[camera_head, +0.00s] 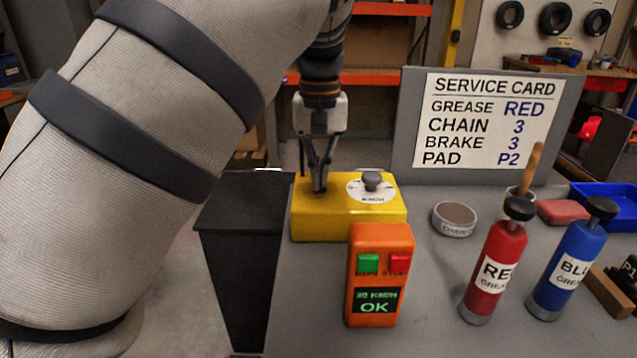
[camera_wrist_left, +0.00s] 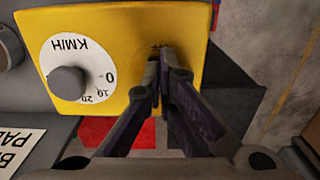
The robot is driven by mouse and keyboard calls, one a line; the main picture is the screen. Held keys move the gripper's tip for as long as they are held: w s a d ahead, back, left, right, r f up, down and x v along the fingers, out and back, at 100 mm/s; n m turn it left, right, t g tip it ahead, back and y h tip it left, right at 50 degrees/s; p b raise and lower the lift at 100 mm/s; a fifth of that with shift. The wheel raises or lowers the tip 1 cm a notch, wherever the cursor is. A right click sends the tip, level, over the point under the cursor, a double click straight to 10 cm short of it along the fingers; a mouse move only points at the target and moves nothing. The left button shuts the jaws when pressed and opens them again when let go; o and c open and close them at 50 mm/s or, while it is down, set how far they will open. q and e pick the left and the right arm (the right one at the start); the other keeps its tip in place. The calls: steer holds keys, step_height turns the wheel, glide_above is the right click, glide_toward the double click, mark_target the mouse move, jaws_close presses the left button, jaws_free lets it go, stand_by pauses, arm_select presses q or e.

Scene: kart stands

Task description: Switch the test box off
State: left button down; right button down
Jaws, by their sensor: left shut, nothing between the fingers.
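A yellow box (camera_head: 325,222) with a round white dial and grey knob (camera_head: 372,181) stands on the grey bench; the wrist view shows the dial (camera_wrist_left: 100,62) marked KM/H. In front of it stands an orange box (camera_head: 379,240) with a green button (camera_head: 368,263), a red STOP button (camera_head: 399,262) and a lit green display reading about 30 KM/H, OK (camera_head: 376,301). I see no label naming the test box. My left gripper (camera_head: 320,190) is shut and empty, its tips at the yellow box's top left, beside the dial; contact is unclear. My right gripper is out of view.
Right of the boxes stand a round tin (camera_head: 454,220), a red grease bottle (camera_head: 494,270) and a blue one (camera_head: 572,268). A service card board (camera_head: 490,174) stands behind. A dark bin (camera_head: 237,235) is left of the bench. The bench left of the orange box is clear.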

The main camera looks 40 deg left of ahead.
arm_select(q)
steer(key=shift+f, duration=0.5)
steer(key=shift+r, duration=3.55)
